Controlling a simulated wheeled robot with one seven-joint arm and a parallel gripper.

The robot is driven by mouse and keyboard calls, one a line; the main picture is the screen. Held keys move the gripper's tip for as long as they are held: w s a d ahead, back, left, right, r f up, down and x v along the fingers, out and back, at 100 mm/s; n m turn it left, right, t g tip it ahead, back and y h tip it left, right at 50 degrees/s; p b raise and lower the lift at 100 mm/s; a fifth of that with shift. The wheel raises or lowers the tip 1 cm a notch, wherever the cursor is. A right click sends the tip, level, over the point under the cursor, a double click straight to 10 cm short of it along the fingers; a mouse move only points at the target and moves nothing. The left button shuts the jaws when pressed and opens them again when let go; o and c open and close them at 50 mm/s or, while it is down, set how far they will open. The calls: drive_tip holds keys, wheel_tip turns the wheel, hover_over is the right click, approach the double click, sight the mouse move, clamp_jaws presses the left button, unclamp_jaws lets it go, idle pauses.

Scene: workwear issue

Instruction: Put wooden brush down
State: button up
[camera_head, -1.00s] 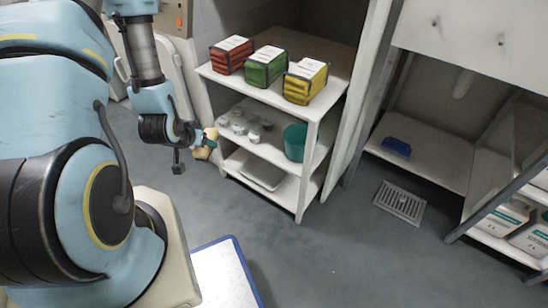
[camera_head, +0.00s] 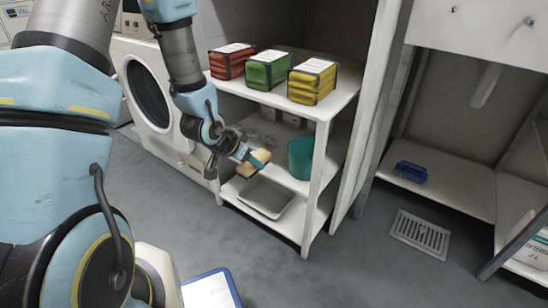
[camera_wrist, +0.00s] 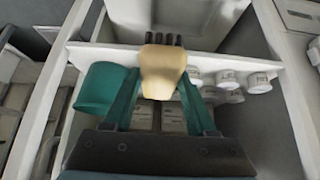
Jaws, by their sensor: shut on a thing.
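The wooden brush (camera_wrist: 163,72) is pale tan with dark bristles along one end. My gripper (camera_wrist: 160,88) is shut on it, with a teal finger on each side in the wrist view. In the head view the brush (camera_head: 254,162) is held at the front of a white shelf unit (camera_head: 318,190), about level with its middle shelf. I cannot tell whether it touches the shelf.
A teal bucket (camera_head: 300,158) and white cups (camera_wrist: 228,82) share the middle shelf. Red (camera_head: 231,61), green (camera_head: 268,70) and yellow (camera_head: 312,82) bundles sit on top. A tray (camera_head: 266,197) lies below. A washer (camera_head: 150,95) stands left.

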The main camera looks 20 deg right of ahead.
drive_tip(key=w+d, duration=0.1)
drive_tip(key=d, duration=0.2)
drive_tip(key=w+d+b, duration=0.1)
drive_tip(key=w+d, duration=0.1)
drive_tip(key=d, duration=0.1)
drive_tip(key=w+d+b, duration=0.1)
drive_tip(key=w+d, duration=0.1)
drive_tip(key=d, duration=0.1)
drive_tip(key=shift+w+d+f, duration=0.1)
drive_tip(key=shift+w+d, duration=0.1)
drive_tip(key=shift+d, duration=0.1)
drive_tip(key=shift+f+b, duration=0.95)
drive_tip(key=shift+f, duration=0.7)
drive_tip(key=shift+f, duration=0.2)
drive_tip(key=o, duration=1.2)
drive_tip(key=shift+r, duration=0.1)
